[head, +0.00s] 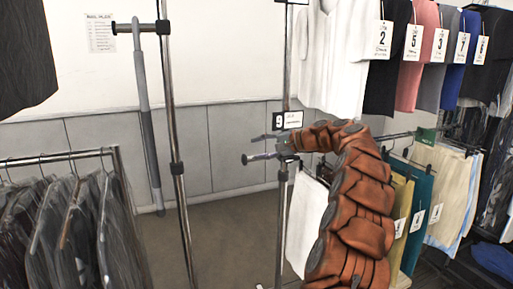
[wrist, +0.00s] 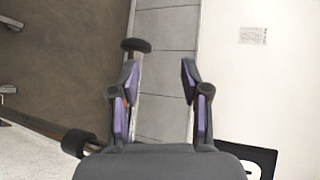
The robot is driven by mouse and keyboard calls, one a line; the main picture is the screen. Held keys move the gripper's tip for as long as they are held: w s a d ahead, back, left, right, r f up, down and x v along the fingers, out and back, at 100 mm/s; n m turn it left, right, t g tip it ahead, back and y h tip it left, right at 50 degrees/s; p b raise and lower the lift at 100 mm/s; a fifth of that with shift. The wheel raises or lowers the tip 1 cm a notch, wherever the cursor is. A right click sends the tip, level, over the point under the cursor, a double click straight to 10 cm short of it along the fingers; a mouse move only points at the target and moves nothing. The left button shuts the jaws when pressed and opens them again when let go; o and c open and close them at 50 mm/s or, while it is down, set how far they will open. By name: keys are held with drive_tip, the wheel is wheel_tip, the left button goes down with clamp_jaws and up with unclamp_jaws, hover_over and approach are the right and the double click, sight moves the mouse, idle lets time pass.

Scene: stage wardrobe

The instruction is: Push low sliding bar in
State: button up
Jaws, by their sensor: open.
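The low sliding bar (head: 262,157) is a short metal rod with a black end cap, sticking out left from the upright post below the number 9 sign in the head view. My gripper (head: 262,138) is beside the post, just above the bar, with its fingers pointing left. In the wrist view my gripper (wrist: 157,75) is open, with nothing held between its fingers. The bar's black cap (wrist: 135,45) shows beyond the left fingertip. Most of the rod is hidden behind that finger. I cannot tell whether finger and bar touch.
The number 9 sign (head: 288,119) is close above my gripper. A chrome pole (head: 178,168) and a hanging grey rod (head: 149,125) stand left. Dark clothes (head: 75,235) hang at far left; numbered garments (head: 425,60) hang right. The floor (head: 225,225) between is clear.

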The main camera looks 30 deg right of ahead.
drive_tip(key=shift+f+v, duration=0.2)
drive_tip(key=shift+v, duration=0.7)
drive_tip(key=shift+f+v, duration=0.2)
drive_tip(key=shift+v, duration=0.65)
drive_tip(key=shift+s+d, duration=0.1)
